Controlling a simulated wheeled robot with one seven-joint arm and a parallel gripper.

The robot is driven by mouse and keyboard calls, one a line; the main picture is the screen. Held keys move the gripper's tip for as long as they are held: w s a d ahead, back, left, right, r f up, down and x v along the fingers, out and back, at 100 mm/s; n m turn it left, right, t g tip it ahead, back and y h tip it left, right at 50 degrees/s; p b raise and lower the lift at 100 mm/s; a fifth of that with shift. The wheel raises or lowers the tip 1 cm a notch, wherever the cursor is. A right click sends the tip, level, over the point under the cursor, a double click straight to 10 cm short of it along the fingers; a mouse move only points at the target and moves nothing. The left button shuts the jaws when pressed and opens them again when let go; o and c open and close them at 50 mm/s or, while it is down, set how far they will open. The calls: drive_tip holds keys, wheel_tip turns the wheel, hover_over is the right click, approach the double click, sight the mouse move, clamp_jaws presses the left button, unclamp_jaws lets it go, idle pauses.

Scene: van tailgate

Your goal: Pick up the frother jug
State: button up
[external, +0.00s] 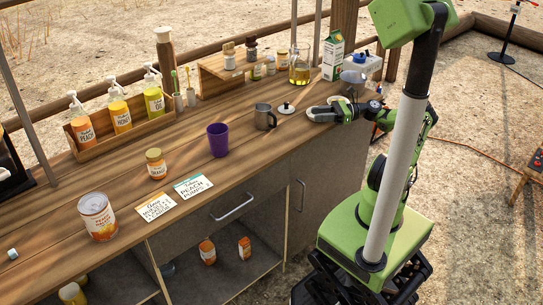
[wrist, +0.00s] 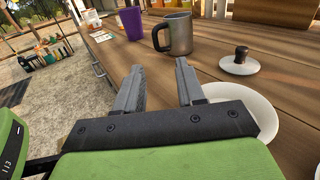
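The frother jug (external: 265,117) is a small grey metal jug with a side handle, standing upright on the wooden counter. In the wrist view the jug (wrist: 178,34) stands ahead of my gripper, its handle on its left side. My gripper (wrist: 160,78) is open, its two fingers apart with nothing between them. In the external view my gripper (external: 318,113) is low over the counter, to the right of the jug and apart from it. A white lid with a dark knob (external: 286,108) lies between them, and it also shows in the wrist view (wrist: 239,66).
A purple cup (external: 218,140) stands left of the jug. A white plate (wrist: 257,110) lies under and right of my gripper. A wooden riser with bottles (external: 235,72), a flask (external: 300,72) and a milk carton (external: 333,56) stand behind. The counter's front edge is close.

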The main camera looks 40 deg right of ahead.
sight(275, 119)
drive_tip(key=b+x, duration=0.4)
drive_tip(key=x, duration=1)
drive_tip(key=shift+a+f, duration=0.15)
drive_tip(key=shift+a, duration=0.3)
drive_tip(key=shift+c, duration=0.5)
clamp_jaws()
